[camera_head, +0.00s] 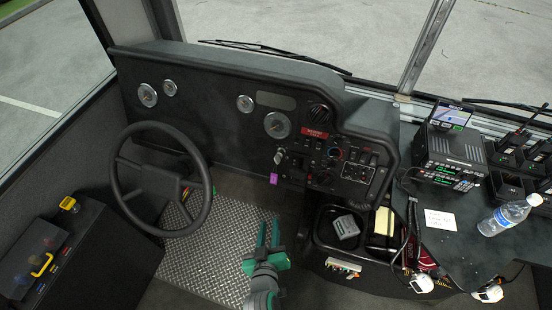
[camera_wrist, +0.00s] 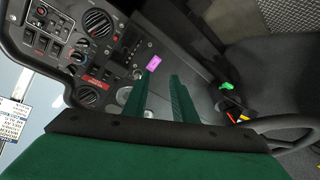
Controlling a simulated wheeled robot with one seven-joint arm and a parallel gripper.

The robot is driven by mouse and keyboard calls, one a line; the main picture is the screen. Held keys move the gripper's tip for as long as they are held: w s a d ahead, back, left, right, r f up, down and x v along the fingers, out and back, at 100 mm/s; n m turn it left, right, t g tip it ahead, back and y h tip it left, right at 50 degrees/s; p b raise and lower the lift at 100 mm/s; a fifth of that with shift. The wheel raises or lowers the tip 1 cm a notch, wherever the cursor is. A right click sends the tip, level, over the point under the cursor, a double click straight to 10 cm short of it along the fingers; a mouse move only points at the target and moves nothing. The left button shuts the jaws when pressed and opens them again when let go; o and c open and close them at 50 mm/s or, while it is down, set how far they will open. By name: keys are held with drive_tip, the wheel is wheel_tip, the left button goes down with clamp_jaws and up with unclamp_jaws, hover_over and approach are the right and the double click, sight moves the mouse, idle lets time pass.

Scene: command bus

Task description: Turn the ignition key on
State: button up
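The ignition key's purple tag (camera_head: 273,178) hangs at the left edge of the switch panel (camera_head: 335,163), below a pale round knob (camera_head: 279,157). The key itself is too small to make out. In the wrist view the purple tag (camera_wrist: 154,61) shows just beyond the fingertips. My gripper (camera_head: 268,224) is green, with two parallel fingers pointing toward the dashboard. It is open and empty, below the tag in the head view and apart from it. The wrist view shows a clear gap between the fingers of my gripper (camera_wrist: 164,80).
The steering wheel (camera_head: 117,165) is left of my gripper. A console tray (camera_head: 322,238) with a grey object (camera_head: 346,227) stands to the right. Radios (camera_head: 450,150) and a water bottle (camera_head: 506,216) are farther right. The space between my gripper and the tag looks free.

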drive_tip(key=w+r+h, duration=0.2)
drive_tip(key=w+r, duration=0.1)
drive_tip(key=w, duration=0.7)
drive_tip(key=h, duration=0.1)
approach(275, 160)
drive_tip(key=shift+m, duration=0.4)
drive_tip(key=x, duration=1)
drive_tip(key=shift+w+d+f, duration=0.1)
drive_tip(key=shift+w, duration=0.3)
clamp_jaws()
